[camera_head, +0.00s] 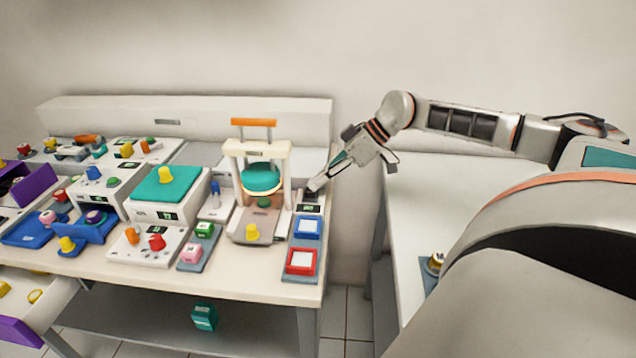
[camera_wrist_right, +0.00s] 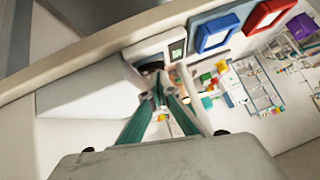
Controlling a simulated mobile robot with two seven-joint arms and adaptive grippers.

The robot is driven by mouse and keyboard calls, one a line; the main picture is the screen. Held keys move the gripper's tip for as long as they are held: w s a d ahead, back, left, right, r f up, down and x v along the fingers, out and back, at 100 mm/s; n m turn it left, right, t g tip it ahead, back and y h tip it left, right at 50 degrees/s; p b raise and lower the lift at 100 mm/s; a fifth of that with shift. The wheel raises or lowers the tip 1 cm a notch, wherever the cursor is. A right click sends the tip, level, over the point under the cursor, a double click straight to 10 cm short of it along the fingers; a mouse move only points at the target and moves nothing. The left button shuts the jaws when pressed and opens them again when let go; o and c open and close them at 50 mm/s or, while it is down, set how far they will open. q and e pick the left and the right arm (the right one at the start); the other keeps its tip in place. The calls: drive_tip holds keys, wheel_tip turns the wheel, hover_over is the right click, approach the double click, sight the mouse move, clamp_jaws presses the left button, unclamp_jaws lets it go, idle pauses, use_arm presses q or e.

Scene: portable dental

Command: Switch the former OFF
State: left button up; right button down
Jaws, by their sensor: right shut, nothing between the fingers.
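The former appears to be the cream frame (camera_head: 229,150) with an orange top handle and a teal dome (camera_head: 262,178), near the right end of the bench. Beside its right post stands a small box with a dark display (camera_head: 310,196); it also shows in the wrist view (camera_wrist_right: 177,50). My right gripper (camera_head: 316,184) is shut and empty, with its tips at the back of that box. In the wrist view its teal fingers (camera_wrist_right: 158,88) meet near a dark part beside the box. I cannot tell whether they touch it. The switch's state cannot be read. My left gripper is out of view.
A blue-framed pad (camera_head: 307,228) and a red-framed pad (camera_head: 301,261) lie in front of the box. A white unit with a teal top (camera_head: 168,184) and several coloured-knob devices fill the left. A second white table (camera_head: 410,235) stands right, across a gap.

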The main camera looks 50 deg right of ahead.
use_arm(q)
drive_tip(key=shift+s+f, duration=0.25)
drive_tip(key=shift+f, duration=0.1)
use_arm(e)
drive_tip(key=shift+f, duration=0.15)
